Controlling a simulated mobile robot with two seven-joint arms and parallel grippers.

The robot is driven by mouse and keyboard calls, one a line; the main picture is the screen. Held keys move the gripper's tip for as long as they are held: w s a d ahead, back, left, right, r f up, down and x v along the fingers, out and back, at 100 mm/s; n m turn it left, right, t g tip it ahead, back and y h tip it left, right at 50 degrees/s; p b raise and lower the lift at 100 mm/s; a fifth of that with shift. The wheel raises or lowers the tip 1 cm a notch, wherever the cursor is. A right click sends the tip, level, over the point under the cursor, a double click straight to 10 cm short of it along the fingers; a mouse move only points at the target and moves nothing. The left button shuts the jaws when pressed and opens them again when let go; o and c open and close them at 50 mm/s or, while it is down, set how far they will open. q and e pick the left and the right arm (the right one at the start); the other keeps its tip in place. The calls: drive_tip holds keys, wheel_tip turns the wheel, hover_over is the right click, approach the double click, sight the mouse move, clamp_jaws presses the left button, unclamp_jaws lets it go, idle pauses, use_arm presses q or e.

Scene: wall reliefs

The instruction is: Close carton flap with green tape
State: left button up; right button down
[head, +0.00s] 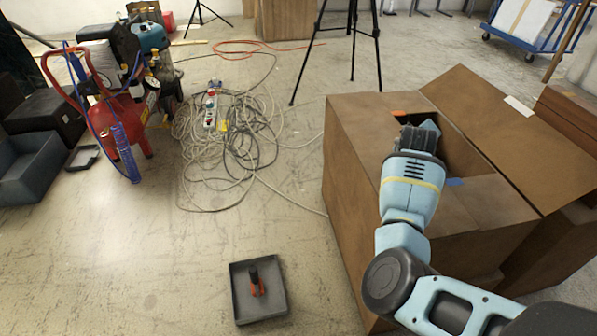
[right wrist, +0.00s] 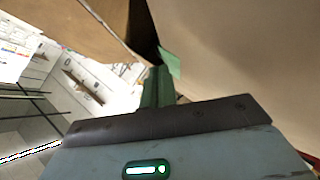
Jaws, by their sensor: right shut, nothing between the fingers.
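A brown carton (head: 350,165) stands at the right in the head view, its top partly open with a dark gap. The right flap (head: 500,125) is large, slopes outward and carries white tape (head: 518,105). Orange tape (head: 398,113) shows at the left of the gap, and blue tape (head: 454,182) at the front flap (head: 480,205). My right gripper (head: 420,130) is shut and empty over the gap. In the right wrist view its green fingers (right wrist: 157,88) are together beside a light green patch (right wrist: 171,62), perhaps green tape; whether they touch is unclear. My left gripper is out of view.
A small grey tray (head: 240,300) with an orange-and-black tool lies on the floor in front. Tangled cables (head: 235,135), a red tank (head: 120,120) and a tripod (head: 352,40) stand further off.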

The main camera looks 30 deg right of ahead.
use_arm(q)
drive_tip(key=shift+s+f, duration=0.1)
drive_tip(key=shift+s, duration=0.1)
use_arm(e)
drive_tip(key=shift+d+f, duration=0.1)
drive_tip(key=shift+f, duration=0.15)
drive_tip(key=shift+r, duration=0.15)
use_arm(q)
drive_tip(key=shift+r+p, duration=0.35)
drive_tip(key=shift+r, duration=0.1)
use_arm(e)
drive_tip(key=shift+r, duration=0.7)
